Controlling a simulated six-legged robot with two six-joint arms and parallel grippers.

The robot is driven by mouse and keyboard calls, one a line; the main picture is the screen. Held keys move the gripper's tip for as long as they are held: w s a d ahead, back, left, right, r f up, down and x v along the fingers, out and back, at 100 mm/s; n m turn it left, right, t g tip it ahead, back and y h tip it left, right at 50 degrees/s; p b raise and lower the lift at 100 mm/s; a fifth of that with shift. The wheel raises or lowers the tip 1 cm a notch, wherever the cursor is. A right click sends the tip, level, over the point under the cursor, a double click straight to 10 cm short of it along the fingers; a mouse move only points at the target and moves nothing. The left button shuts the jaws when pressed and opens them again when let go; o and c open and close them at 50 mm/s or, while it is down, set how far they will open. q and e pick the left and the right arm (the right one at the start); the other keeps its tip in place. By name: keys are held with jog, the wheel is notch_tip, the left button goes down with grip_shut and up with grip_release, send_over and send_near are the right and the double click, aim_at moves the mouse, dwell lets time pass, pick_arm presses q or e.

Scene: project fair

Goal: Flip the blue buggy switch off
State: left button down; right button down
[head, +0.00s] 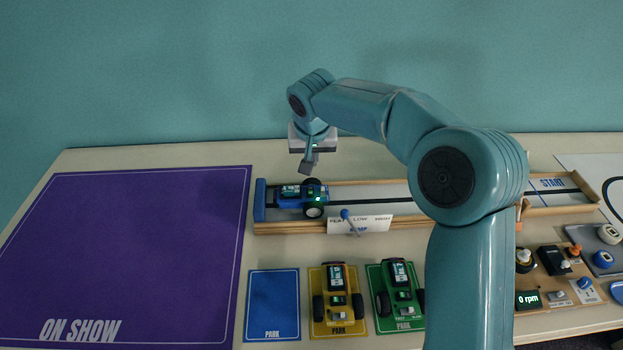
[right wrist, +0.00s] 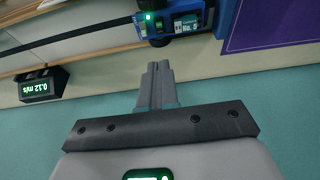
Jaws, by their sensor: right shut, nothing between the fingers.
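The blue buggy (head: 300,195) stands at the left end of the wooden track, close to the blue end block (head: 260,200). A small green light shows on its top, and it also shows in the right wrist view (right wrist: 168,22) with the green light lit. Its switch is too small to tell which way it is set. My right gripper (head: 308,167) is above and just behind the buggy; in the right wrist view its fingers (right wrist: 158,68) are shut and empty, apart from the buggy. My left gripper is not in view.
A yellow buggy (head: 337,300) and a green buggy (head: 399,295) are parked in front of the track, beside an empty blue parking mat (head: 272,300). A purple mat (head: 130,250) lies left. A speed display (right wrist: 44,86) reads 0.12 m/s. Controls crowd the right side.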

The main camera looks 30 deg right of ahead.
jog(key=f+b, duration=0.1)
send_near(310, 187)
jog(key=x, duration=0.6)
jog(key=shift+w+d+f, duration=0.1)
jog(key=shift+w+f, duration=0.05)
jog(key=shift+f, duration=0.2)
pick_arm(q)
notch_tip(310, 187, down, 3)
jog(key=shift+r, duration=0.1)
